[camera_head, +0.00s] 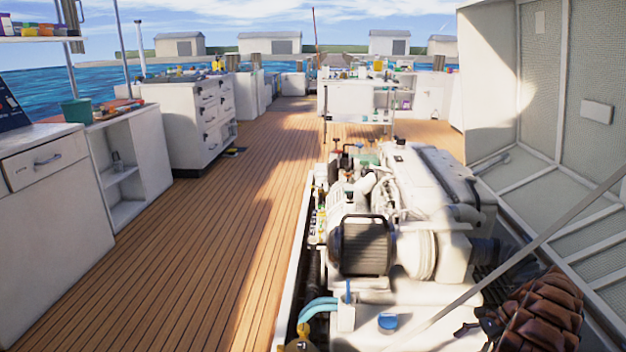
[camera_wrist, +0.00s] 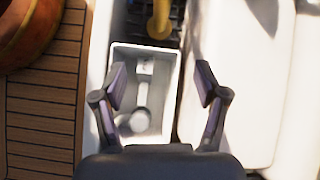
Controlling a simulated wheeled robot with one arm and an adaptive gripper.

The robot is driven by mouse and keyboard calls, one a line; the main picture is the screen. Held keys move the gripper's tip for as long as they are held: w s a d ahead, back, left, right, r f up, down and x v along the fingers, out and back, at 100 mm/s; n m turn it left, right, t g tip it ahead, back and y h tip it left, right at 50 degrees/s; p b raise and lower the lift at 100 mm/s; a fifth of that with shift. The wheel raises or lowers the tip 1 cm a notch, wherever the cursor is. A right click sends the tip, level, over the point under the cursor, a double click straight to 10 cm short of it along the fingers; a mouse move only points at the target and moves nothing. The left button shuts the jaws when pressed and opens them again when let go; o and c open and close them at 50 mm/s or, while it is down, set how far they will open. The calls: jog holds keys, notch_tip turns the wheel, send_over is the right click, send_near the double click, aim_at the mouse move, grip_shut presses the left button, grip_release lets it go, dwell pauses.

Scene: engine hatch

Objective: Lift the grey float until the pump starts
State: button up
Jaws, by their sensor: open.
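In the wrist view, a pale open-topped box (camera_wrist: 173,68) lies below my gripper. Inside it is a small light bracket (camera_wrist: 145,68) with a stem running down to a rounded grey float (camera_wrist: 139,120). My gripper (camera_wrist: 161,76) is open and empty, its two fingers spread over the box, the left one over its left side and the right one beyond its right wall. The float shows between the fingers, closer to the left one. How high the fingers are above it I cannot tell. I cannot make out the float or my gripper in the head view.
The engine (camera_head: 365,245) fills the open hatch, with a raised panel (camera_head: 600,150) at its right. A yellow part (camera_wrist: 160,20) is beyond the box. A rounded orange-brown object (camera_wrist: 25,30) sits left on the planks. The deck (camera_head: 210,240) left of the hatch is clear.

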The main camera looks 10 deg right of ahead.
jog(key=a+r+n+g+p, duration=0.15)
jog(key=a+r+p, duration=0.35)
jog(key=r, duration=0.5)
jog(key=a+r+n+p, duration=0.2)
jog(key=a+r+n, duration=0.1)
jog(key=a+r, duration=0.6)
jog(key=a+r+n+g+p, duration=0.15)
jog(key=a+r+p, duration=0.3)
jog(key=r, duration=0.65)
jog(key=s+a+r+n+h+p, duration=0.1)
jog(key=s+a+r+n+p, duration=0.25)
jog(key=s+a+r, duration=0.4)
jog(key=s+a+r+n+h+p, duration=0.2)
jog(key=s+a+r+p, duration=0.25)
jog(key=r, duration=0.55)
jog(key=s+a+r+n+h+p, duration=0.1)
jog(key=s+r+p, duration=0.3)
jog(key=s, duration=0.4)
jog(key=s+a+r+n+h+p, duration=0.1)
jog(key=s+r+n+h+p, duration=0.1)
jog(key=s+r+p, duration=0.3)
jog(key=s+r+n+h+p, duration=0.1)
jog(key=s+r+n+p, duration=0.2)
jog(key=s, duration=1)
notch_tip(320, 180, up, 3)
jog(key=shift+a+r+h+p, duration=0.1)
jog(key=shift+a+h+p, duration=0.3)
jog(key=shift+p, duration=0.55)
jog(key=shift+d, duration=0.1)
